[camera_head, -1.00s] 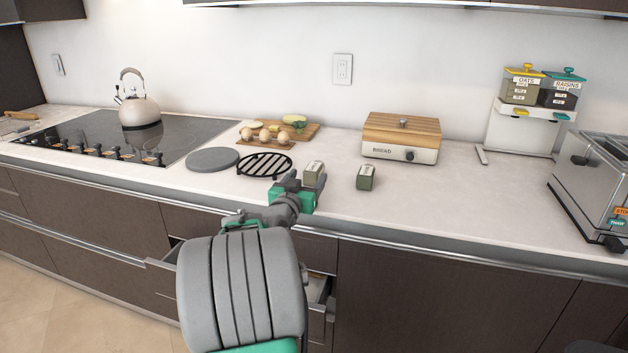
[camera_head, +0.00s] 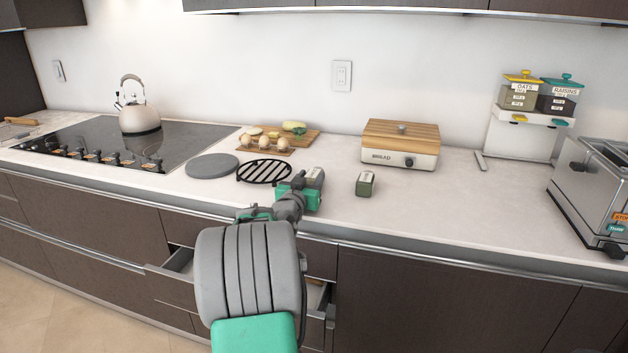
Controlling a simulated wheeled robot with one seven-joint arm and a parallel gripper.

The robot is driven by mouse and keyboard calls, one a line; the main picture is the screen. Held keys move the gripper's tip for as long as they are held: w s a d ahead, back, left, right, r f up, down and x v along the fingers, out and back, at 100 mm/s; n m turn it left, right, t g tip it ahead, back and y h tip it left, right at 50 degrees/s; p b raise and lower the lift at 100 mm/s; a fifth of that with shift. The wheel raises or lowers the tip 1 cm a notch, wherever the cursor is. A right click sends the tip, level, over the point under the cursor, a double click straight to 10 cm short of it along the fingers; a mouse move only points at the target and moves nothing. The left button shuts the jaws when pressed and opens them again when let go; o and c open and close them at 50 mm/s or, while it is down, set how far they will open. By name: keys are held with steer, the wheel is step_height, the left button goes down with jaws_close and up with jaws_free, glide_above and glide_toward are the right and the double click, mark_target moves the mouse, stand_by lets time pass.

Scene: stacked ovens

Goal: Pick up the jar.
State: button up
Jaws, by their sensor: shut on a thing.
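A small jar (camera_head: 316,175) with a pale top and greenish-grey side is at the far end of my gripper (camera_head: 308,188), over the front part of the counter. My gripper is shut on this jar and hides its lower part, so I cannot tell whether it is lifted off the surface. A second similar small jar, dark green with a pale top (camera_head: 365,184), stands upright on the counter to the right, apart from my gripper.
A black trivet (camera_head: 264,172) and a grey round plate (camera_head: 212,166) lie left of my gripper. A bread box (camera_head: 401,146) stands behind right. A toaster (camera_head: 600,190) is far right. A drawer (camera_head: 172,280) below the counter is partly open. The counter right of the second jar is clear.

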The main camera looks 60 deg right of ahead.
jaws_close()
steer(key=shift+r, duration=0.15)
